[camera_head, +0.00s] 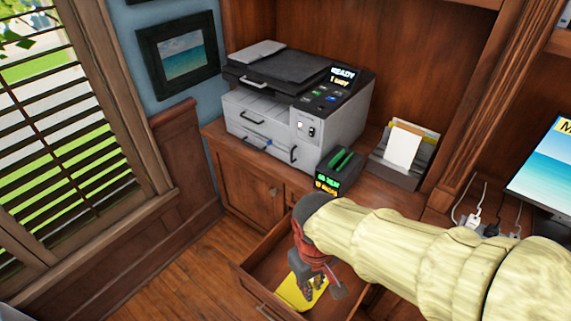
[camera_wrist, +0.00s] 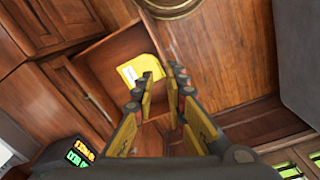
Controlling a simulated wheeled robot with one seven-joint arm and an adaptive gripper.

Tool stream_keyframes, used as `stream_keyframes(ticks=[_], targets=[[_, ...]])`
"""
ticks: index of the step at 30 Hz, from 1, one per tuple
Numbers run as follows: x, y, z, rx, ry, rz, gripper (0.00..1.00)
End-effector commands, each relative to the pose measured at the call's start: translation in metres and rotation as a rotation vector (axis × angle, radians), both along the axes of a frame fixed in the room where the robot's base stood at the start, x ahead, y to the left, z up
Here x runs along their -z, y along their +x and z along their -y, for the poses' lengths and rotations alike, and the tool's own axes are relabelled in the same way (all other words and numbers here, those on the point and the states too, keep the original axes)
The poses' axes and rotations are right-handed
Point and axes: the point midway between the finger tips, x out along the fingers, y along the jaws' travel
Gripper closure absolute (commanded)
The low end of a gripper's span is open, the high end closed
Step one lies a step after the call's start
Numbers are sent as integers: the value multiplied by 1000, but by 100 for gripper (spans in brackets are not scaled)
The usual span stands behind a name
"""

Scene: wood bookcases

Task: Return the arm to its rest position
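My arm reaches in from the right in the head view, and my gripper (camera_head: 318,287) hangs over the open drawer (camera_head: 250,283). In the wrist view my gripper (camera_wrist: 163,82) has its two fingers apart with nothing between them. A yellow item with a white label (camera_head: 289,293) lies inside the drawer, partly hidden behind my gripper in the head view. It also shows in the wrist view (camera_wrist: 130,72), beyond my fingertips and apart from them. The drawer also shows in the wrist view (camera_wrist: 100,50).
A grey printer (camera_head: 260,112) stands on the cabinet top. Beside it are a small dark device with green and yellow text (camera_head: 327,184) and a paper tray (camera_head: 392,172). A monitor (camera_head: 546,178) is at the right. Wood floor (camera_head: 170,272) lies clear left of the drawer.

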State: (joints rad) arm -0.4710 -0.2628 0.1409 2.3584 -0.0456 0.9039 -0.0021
Motion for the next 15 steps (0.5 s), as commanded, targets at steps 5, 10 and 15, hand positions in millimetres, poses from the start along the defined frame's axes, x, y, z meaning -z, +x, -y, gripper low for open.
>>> stream_keyframes(ticks=[5,10,15], targets=[[-48,-5,40,167,95,142,86],[-92,-10,80,305,146,300,86],[-134,-11,113,420,167,444,86]])
